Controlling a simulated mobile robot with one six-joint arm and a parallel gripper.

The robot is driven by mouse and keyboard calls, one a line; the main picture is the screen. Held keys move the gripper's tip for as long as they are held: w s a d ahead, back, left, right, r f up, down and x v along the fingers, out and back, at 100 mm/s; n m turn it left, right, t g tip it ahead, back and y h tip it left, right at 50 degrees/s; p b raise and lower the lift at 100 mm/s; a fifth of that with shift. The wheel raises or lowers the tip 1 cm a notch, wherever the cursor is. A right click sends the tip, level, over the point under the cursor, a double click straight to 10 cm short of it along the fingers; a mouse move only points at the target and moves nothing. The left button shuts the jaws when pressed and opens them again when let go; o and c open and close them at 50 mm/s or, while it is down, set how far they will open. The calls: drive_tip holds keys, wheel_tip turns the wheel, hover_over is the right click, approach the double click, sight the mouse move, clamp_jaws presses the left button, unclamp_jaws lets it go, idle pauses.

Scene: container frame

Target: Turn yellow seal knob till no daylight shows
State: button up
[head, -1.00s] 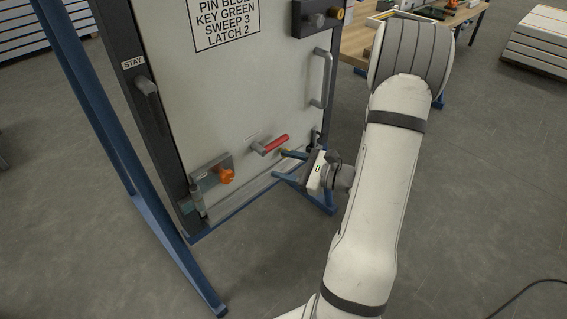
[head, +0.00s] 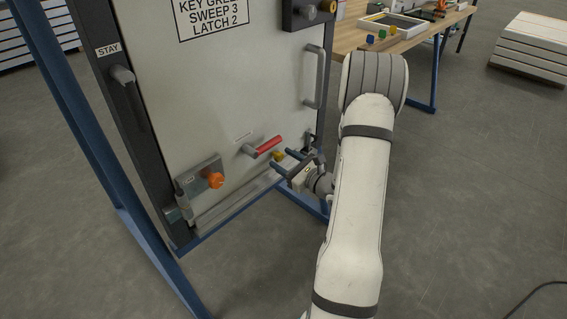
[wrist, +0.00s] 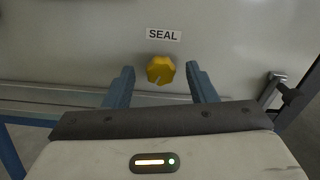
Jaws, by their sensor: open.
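The yellow seal knob (wrist: 160,70) is on the lower part of the pale door panel, under a SEAL label (wrist: 164,35). In the wrist view it sits between and just beyond the fingertips of my gripper (wrist: 158,75); I see no contact. My gripper is open, with one blue finger to each side of the knob. In the head view my gripper (head: 280,159) points at the panel's lower right, and the knob (head: 277,156) shows between the fingers. Daylight at the panel's bottom edge cannot be judged clearly.
A red-handled lever (head: 267,146) is just above and left of my gripper. An orange knob (head: 215,180) is at the lower left, a grey handle (head: 314,78) at the right edge. A latch (wrist: 272,88) is right of my gripper. A workbench (head: 400,40) stands behind.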

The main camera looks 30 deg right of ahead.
drive_tip(key=c, duration=1)
drive_tip(key=shift+o, duration=0.2)
drive_tip(key=shift+r+m+p, duration=0.2)
drive_tip(key=shift+m+p, duration=0.5)
drive_tip(key=shift+p, duration=0.2)
drive_tip(key=shift+f+m+p, duration=0.1)
drive_tip(key=shift+m+p, duration=0.65)
drive_tip(key=shift+m, duration=0.05)
drive_tip(key=shift+f+m, duration=0.15)
drive_tip(key=shift+m, duration=0.15)
drive_tip(key=o, duration=1)
drive_tip(key=shift+c, duration=0.2)
